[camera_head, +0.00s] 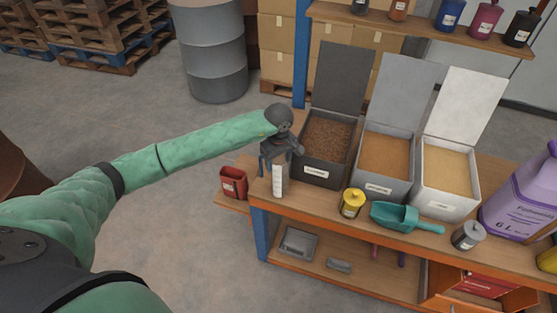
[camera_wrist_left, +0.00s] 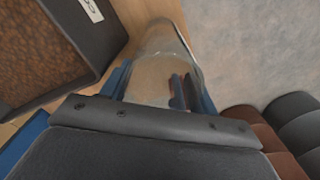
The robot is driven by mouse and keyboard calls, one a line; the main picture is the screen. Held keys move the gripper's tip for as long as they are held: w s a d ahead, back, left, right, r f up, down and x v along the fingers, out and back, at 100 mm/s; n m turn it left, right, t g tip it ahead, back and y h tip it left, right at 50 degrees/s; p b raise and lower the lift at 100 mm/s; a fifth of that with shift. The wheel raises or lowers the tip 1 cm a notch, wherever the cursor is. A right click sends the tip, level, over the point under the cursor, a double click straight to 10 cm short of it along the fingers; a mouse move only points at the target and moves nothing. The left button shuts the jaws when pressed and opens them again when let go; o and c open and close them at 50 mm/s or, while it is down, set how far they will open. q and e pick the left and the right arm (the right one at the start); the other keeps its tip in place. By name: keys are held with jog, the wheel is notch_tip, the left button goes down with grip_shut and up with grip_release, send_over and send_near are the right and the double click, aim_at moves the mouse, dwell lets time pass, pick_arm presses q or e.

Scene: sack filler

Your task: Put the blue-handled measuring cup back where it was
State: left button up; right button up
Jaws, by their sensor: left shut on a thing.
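A clear, see-through measuring cup (camera_head: 279,180) with a pale strip down its side is upright at the left front corner of the bench. My left gripper (camera_head: 277,160) is shut on it from above. In the left wrist view the clear cup (camera_wrist_left: 165,62) sits between my blue fingers (camera_wrist_left: 160,92). I cannot tell the cup's handle from the blue of the fingers. I cannot tell whether its bottom touches the bench top. My right gripper is not in view.
A dark bin (camera_head: 302,173) of brown grains stands close right of the cup, with a grey bin (camera_head: 388,190) and a white bin (camera_head: 447,207) beyond. A red container (camera_head: 233,183) is at the left.

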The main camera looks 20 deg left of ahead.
pick_arm(q)
jog(key=shift+f, duration=0.1)
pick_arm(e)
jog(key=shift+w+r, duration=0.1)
pick_arm(q)
jog(key=o, duration=1.3)
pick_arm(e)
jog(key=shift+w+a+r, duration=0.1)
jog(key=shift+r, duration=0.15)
